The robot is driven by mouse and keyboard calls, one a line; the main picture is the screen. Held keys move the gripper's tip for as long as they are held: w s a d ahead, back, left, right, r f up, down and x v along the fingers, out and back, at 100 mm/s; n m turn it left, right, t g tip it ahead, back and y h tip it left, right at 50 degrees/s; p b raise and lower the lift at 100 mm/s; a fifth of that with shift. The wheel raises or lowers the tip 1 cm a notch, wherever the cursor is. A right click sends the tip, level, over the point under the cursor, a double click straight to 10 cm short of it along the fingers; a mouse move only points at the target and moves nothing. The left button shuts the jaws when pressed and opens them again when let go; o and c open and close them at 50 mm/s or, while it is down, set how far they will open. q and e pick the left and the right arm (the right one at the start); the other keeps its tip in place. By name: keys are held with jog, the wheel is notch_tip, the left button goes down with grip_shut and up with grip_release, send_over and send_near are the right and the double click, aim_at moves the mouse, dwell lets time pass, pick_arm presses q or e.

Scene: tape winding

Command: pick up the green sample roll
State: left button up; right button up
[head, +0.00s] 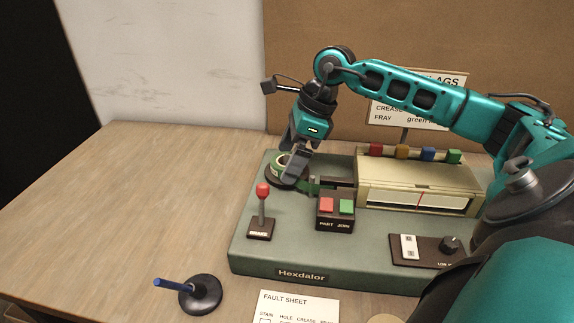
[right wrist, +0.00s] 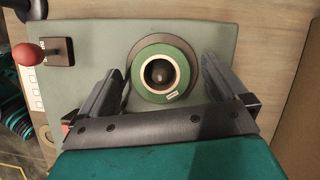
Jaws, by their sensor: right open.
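The green sample roll (head: 281,160) sits on a dark round base at the back left of the grey-green machine. In the right wrist view the roll (right wrist: 180,56) is a green ring with a pale core and a small white label, around a dark central post. My right gripper (head: 296,167) is open above it and partly hides it in the head view. In the right wrist view its two fingers (right wrist: 160,80) stand on either side of the roll with gaps. My left gripper is not in view.
The machine base (head: 300,255) carries a red-knobbed brake lever (head: 262,193), red and green buttons (head: 336,206) and a cream housing (head: 420,182). A blue pen in a black stand (head: 201,295) and a fault sheet (head: 297,306) lie in front. The left table is clear.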

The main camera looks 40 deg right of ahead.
jog(key=shift+c, duration=0.2)
jog(key=c, duration=1.1)
jog(key=shift+r, duration=0.1)
